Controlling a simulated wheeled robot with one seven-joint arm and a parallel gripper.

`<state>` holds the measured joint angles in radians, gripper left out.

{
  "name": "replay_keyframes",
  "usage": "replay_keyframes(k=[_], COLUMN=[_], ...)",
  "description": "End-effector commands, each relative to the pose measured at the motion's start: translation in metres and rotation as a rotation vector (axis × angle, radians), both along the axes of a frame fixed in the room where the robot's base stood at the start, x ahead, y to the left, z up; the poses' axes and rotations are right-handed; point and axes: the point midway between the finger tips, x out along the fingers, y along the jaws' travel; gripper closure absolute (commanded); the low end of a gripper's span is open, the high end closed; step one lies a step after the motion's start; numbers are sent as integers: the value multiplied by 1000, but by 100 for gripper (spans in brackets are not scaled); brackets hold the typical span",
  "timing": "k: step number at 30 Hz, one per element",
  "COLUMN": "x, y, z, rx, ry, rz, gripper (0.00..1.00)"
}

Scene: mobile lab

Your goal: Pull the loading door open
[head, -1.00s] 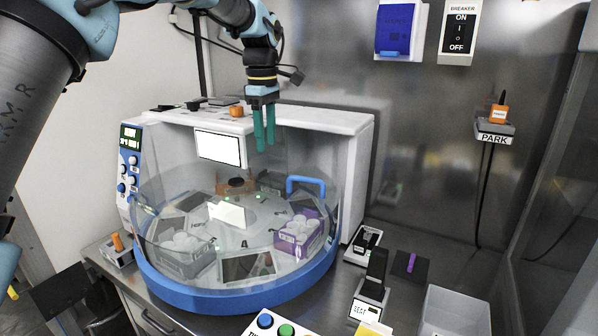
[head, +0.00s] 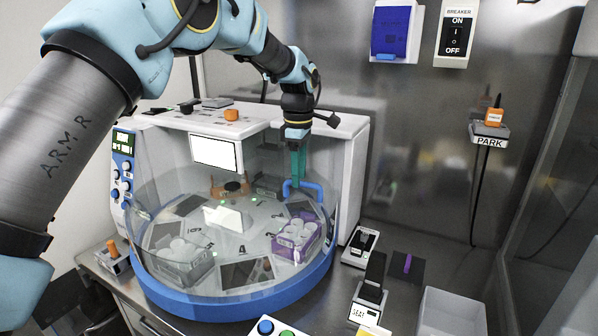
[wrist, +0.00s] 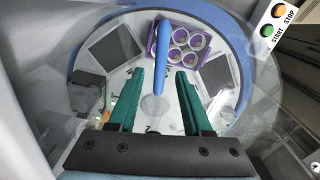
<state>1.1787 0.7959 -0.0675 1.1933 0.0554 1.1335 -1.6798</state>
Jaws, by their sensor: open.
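The loading door is a clear curved cover on the round machine with a blue base ring (head: 240,308). Its blue handle (head: 313,188) is at the right of the cover in the head view. In the wrist view the handle (wrist: 162,62) stands upright in the picture, ahead of and between my fingers. My gripper (head: 297,180) has teal fingers pointing down at the handle's left end. In the wrist view my gripper (wrist: 157,98) is open with nothing between the fingertips except the handle's near end. Whether the fingers touch the handle cannot be told.
Inside the cover are a purple rack (head: 297,238) with tubes and a grey rack (head: 180,262). A clear bin (head: 453,312), a black device (head: 373,275) and a button box (head: 270,328) stand on the counter. The steel wall is behind.

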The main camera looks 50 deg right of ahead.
Motion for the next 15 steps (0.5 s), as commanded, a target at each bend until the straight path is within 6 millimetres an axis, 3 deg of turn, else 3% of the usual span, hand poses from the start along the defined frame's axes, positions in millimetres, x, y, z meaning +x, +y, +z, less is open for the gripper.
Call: replay_keyframes(k=[12,15], x=[0,0], y=[0,0], z=[-11,-11], rx=[-1,-1], ry=[0,0], rz=[-1,-1], gripper=[50,59])
